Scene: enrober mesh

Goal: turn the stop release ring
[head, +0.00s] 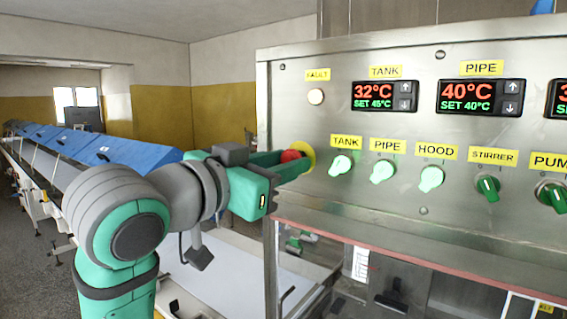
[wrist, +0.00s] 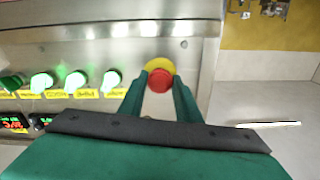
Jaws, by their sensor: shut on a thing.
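The stop release ring appears as a red mushroom button (head: 290,156) on a yellow round plate (head: 309,156), at the left end of the steel control panel. The red button also shows in the wrist view (wrist: 160,80), with the yellow plate (wrist: 159,64) behind it. My gripper (head: 294,162) reaches the panel from the left. In the wrist view its two green fingers (wrist: 160,84) stand on either side of the red button and are shut on it. The fingers hide parts of the button's sides and of the plate.
Green selector knobs (head: 341,165) sit in a row right of the button, below labels and red-green displays (head: 385,96). A white fault lamp (head: 316,96) is above. A reddish ledge (head: 400,252) runs below the panel. A conveyor with blue covers (head: 120,150) stretches away left.

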